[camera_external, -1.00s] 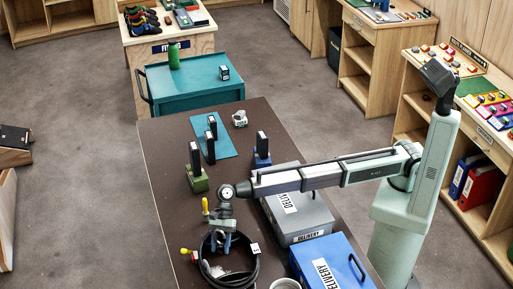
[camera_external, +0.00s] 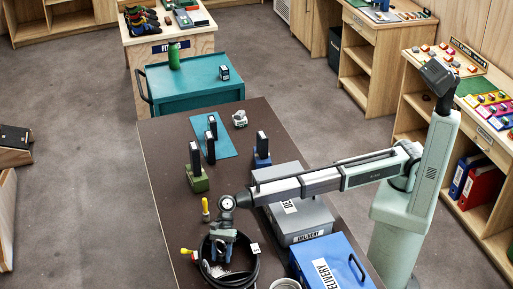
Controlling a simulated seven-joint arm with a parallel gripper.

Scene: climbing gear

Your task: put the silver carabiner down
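My gripper (camera_external: 221,256) points down over a coiled black loop (camera_external: 257,262) on the dark table, at the near left of the arm. Its fingers are small and dark against the coil, so whether they are open or shut is unclear. I cannot make out the silver carabiner in this view; whether it is between the fingers or hidden behind them cannot be told.
A grey delivery box (camera_external: 298,218) and a blue delivery box (camera_external: 330,266) stand right of the coil. A yellow-topped item (camera_external: 205,208) stands just left of my wrist. A green stand (camera_external: 196,178), a blue stand (camera_external: 262,158) and a teal mat (camera_external: 228,141) lie farther back.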

